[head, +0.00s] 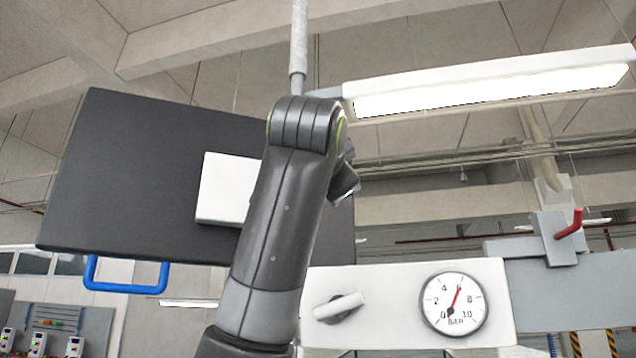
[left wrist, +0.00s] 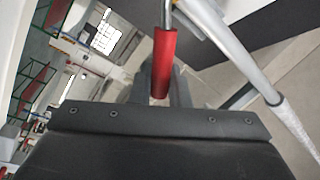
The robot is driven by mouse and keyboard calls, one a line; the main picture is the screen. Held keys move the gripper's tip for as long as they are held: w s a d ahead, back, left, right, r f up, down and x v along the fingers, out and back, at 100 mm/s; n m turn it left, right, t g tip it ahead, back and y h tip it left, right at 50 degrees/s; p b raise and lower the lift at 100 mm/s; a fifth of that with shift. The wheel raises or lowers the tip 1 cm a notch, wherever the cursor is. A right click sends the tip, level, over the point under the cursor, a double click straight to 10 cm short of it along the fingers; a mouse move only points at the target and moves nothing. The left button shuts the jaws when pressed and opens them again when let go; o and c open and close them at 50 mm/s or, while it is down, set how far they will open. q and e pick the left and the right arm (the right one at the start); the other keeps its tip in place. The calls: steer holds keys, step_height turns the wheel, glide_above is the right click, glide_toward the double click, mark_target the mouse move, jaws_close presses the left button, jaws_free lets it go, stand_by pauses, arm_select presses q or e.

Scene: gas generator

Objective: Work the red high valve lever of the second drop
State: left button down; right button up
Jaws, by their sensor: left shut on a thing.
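A red lever (left wrist: 164,62) on a thin metal rod fills the top middle of the left wrist view. The fingers of my left gripper (left wrist: 161,92) are on either side of its lower end, shut on it. In the head view my left arm rises up the middle; its gripper and this lever are hidden behind the arm. A pale vertical pipe (head: 299,40) shows just above the arm. Another red lever (head: 570,223) sits on a grey block at the right of the head view, apart from my arm. My right gripper is not in view.
A large dark panel (head: 140,170) with a blue handle (head: 127,288) stands behind my arm. A white panel (head: 400,290) carries a pressure gauge (head: 454,303) and a pale knob (head: 340,307). A lit lamp (head: 490,90) hangs overhead. A pale pipe (left wrist: 235,55) runs beside the held lever.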

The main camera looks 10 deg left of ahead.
arm_select(q)
steer(key=shift+d+f+m+h+b, duration=0.35)
steer(key=shift+f+m+b, duration=0.6)
steer(key=shift+m, duration=0.4)
steer(key=shift+d+f+m+h+b, duration=0.2)
steer(key=shift+f+m+h+b, duration=0.2)
steer(key=shift+f+m+b, duration=0.75)
steer(key=shift+d+f+m+h+b, duration=0.35)
steer(key=shift+f+m+b, duration=0.3)
steer(key=shift+m, duration=0.95)
steer(key=c, duration=1.4)
jaws_free()
steer(key=shift+c, duration=0.2)
steer(key=shift+s, duration=0.1)
steer(key=s+f+b, duration=0.3)
steer(key=s+b, duration=0.5)
steer(key=s, duration=0.9)
steer(key=shift+a+f, duration=0.15)
steer(key=shift+a, duration=0.2)
